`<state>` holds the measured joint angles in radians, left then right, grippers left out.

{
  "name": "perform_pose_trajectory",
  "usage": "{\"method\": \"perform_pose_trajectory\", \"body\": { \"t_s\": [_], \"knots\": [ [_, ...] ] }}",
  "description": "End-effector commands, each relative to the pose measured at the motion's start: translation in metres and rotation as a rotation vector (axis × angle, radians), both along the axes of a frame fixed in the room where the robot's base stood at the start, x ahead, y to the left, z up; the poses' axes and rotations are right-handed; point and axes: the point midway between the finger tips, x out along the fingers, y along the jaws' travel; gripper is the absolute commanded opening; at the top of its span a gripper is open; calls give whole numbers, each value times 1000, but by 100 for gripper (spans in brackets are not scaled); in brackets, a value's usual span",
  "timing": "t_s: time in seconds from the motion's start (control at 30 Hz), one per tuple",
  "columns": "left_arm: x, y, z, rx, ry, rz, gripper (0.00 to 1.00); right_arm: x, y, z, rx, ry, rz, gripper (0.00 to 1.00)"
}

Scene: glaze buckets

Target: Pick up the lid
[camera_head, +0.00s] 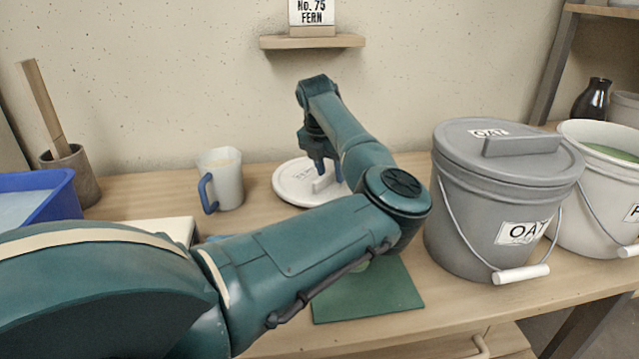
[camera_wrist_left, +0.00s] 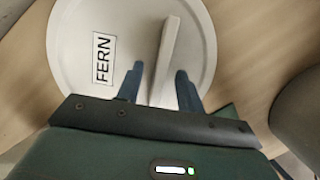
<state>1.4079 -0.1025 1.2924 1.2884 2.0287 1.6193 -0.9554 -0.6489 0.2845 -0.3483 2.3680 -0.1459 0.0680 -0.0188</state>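The white round lid (camera_head: 291,187) lies flat on the bench, with a FERN label and a raised bar handle. In the left wrist view the lid (camera_wrist_left: 80,45) fills the upper part, and its handle (camera_wrist_left: 167,45) stands between my fingers. My left gripper (camera_head: 328,174) reaches down over the lid from above. In the wrist view the fingers of my left gripper (camera_wrist_left: 160,78) are apart, one on each side of the handle, with gaps showing. My right gripper is not in view. An open white bucket (camera_head: 575,205) with green glaze stands at the far right.
A grey lidded OAT bucket (camera_head: 465,225) stands right of my arm. A pale mug (camera_head: 226,182) with a blue handle is left of the lid. A green mat (camera_head: 400,295) lies in front. A blue tray (camera_head: 62,200) and a brown pot (camera_head: 75,178) are at the left.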

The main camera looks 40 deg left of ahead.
Motion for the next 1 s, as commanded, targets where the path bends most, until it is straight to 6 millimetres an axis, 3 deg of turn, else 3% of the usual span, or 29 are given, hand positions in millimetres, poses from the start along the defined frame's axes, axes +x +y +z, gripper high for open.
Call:
{"method": "perform_pose_trajectory", "body": {
  "t_s": [0.47, 0.93, 1.0],
  "knots": [
    [0, 0, -3, 1, 0, 0, 37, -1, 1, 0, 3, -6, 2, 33],
    [0, 0, -2, 1, 0, 0, 0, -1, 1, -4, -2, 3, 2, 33],
    [0, 0, -2, 1, 0, 0, 0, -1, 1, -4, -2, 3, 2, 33]
  ]
}}
